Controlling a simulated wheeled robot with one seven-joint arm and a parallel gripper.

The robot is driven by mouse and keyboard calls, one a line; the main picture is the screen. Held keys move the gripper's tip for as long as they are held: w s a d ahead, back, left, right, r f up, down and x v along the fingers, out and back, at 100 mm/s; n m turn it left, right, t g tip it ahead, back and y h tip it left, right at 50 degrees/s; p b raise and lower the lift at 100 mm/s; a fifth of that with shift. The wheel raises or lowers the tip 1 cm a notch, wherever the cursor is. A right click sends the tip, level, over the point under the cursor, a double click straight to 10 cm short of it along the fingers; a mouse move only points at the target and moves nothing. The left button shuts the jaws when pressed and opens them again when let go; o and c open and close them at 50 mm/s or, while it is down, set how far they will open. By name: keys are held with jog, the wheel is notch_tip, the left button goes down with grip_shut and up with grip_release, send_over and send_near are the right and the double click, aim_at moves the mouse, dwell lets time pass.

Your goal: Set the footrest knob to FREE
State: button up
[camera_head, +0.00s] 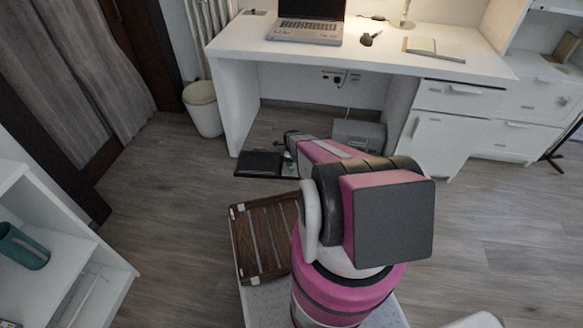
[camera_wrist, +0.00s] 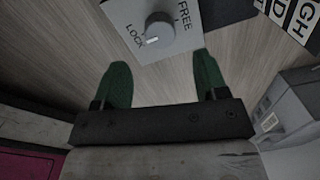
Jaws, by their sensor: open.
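The footrest knob (camera_wrist: 160,29) is a dark grey round knob on a light grey plate (camera_wrist: 127,18) in the wrist view. The plate carries the words LOCK at lower left and FREE at upper right. The knob's white mark points toward LOCK. My gripper (camera_wrist: 162,72) is open, its two green fingers apart just below the plate's near edge, with nothing between them. The knob lies ahead of the fingertips, apart from them. In the head view my arm hides the knob and most of the gripper; a flat black panel (camera_head: 258,164) shows beside it.
A white desk (camera_head: 226,100) with a laptop (camera_head: 307,30) stands beyond my arm. A grey box (camera_head: 360,134) sits under it. A white bin (camera_head: 203,108) is at left. A brown slatted board (camera_head: 264,238) lies beside my arm. Open floor (camera_head: 500,225) is at right.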

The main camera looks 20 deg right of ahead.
notch_tip(320, 180, down, 6)
jog(key=shift+w+f, duration=0.15)
jog(key=shift+f, duration=0.05)
jog(key=c, duration=0.9)
